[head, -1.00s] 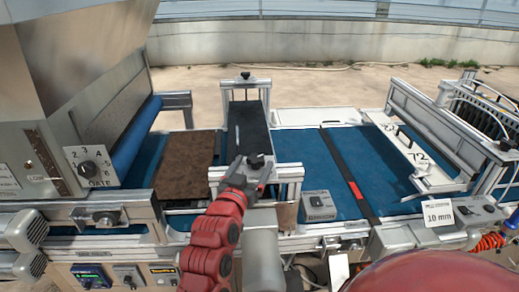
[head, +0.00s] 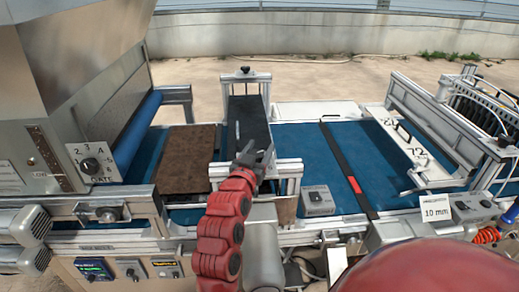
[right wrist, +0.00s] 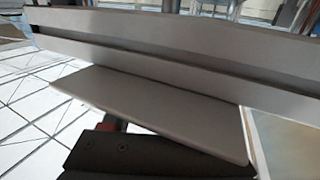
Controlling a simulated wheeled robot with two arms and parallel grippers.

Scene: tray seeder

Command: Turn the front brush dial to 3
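The brush unit, a black panel (head: 248,118) in a light metal frame, stands across the blue belt in the middle of the head view. A small black knob (head: 245,70) sits on its far top bar. The near end, where a dark knob stood clear earlier, is now largely covered by my right gripper (head: 260,148). The gripper's two dark fingers look spread and hold nothing that I can see. I cannot tell whether they touch the knob, and no dial number can be read there. The right wrist view shows a grey metal rail (right wrist: 150,55) close up. My left gripper is not in view.
A numbered GATE dial (head: 91,165) is on the hopper at left. A brown slab (head: 186,158) lies on the belt beside the brush unit. A grey box with a knob (head: 318,201) and a 10 mm card (head: 437,208) stand to the right.

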